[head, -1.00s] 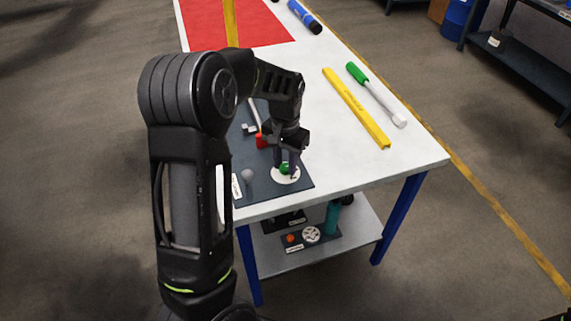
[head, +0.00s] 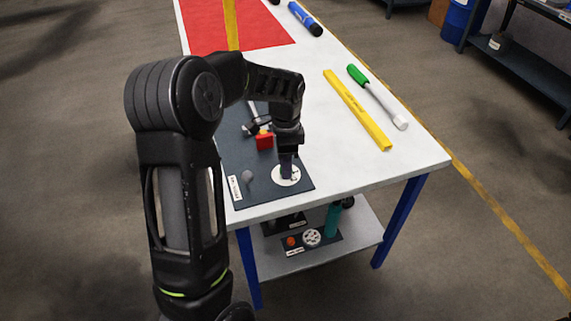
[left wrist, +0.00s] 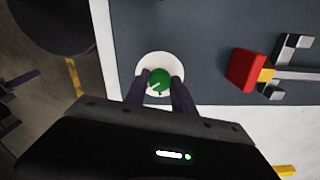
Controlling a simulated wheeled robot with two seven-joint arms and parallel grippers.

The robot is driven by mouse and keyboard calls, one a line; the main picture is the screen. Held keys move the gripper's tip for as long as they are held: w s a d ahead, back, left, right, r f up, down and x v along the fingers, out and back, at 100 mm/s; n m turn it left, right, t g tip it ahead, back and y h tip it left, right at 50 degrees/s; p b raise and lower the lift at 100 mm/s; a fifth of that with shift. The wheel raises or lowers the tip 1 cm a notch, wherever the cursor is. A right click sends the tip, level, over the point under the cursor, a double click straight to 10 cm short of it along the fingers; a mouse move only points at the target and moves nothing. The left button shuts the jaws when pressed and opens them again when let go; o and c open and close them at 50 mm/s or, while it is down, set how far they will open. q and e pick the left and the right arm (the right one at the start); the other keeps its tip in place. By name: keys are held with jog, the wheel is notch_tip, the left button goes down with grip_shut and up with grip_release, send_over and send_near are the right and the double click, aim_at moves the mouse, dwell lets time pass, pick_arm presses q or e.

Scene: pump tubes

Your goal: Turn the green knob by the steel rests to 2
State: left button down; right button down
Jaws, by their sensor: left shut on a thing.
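The green knob (left wrist: 158,81) sits on a round white dial plate (head: 285,179) at the near corner of the dark panel (head: 262,191). A pale pointer mark shows on the knob in the left wrist view, but the dial's numbers are too small to read. My left gripper (head: 287,172) points down over the dial, its two fingers on either side of the knob and shut on it; in the head view they hide the knob. The steel rests (left wrist: 283,68) stand on the same panel, with a red block (head: 264,141) beside them. My right gripper is not in view.
A yellow bar (head: 357,108) and a green-handled tool (head: 378,96) lie on the white table to the right. A lower shelf holds other parts.

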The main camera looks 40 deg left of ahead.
pick_arm(q)
jog(key=shift+m, duration=0.6)
jog(key=c, duration=1.1)
grip_release()
jog(key=shift+o, duration=0.2)
jog(key=shift+r, duration=0.1)
notch_tip(320, 180, up, 8)
jog(key=shift+f, duration=0.15)
jog(key=shift+f, duration=0.1)
